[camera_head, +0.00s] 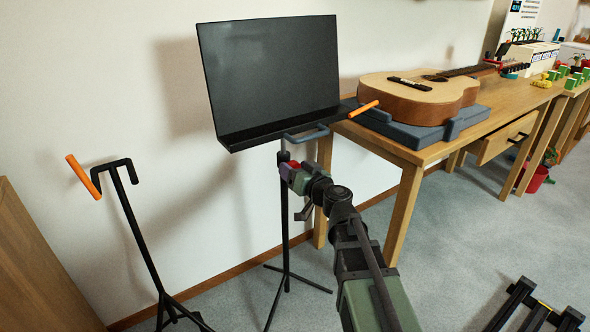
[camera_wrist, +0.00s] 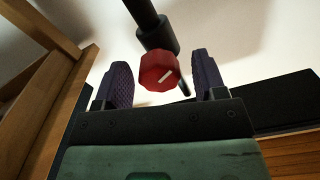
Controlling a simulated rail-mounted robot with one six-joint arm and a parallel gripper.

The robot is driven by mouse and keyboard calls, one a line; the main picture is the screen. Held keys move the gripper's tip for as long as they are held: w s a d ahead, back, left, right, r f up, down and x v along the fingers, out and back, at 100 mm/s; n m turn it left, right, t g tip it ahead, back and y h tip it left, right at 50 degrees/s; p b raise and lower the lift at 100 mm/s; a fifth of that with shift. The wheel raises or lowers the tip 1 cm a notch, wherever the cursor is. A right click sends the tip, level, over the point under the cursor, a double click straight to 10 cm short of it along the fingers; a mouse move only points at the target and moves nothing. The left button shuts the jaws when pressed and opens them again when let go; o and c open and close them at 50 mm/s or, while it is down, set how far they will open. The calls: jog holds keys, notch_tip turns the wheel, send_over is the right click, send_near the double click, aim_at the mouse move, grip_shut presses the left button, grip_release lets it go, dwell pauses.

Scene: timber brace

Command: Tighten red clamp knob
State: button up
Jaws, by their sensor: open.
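A red faceted clamp knob (camera_wrist: 159,72) with a white line on its face sits on a black post in the wrist view. The knob lies between the two purple finger pads of my gripper (camera_wrist: 162,62), with gaps on both sides. The black music stand (camera_head: 270,75) holds its desk tilted upright in the head view, on a thin pole and tripod. My gripper (camera_head: 287,170) is at the pole just below the desk, open. My own arm crowds that spot in the head view, and the knob is hard to make out there.
A guitar (camera_head: 420,95) lies on a grey cradle on the wooden table (camera_head: 410,150) at right. A second black stand (camera_head: 140,230) with an orange bar is at left. A black frame (camera_head: 535,310) lies on the floor at lower right.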

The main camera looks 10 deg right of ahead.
jog(key=shift+w, duration=0.2)
jog(key=c, duration=0.9)
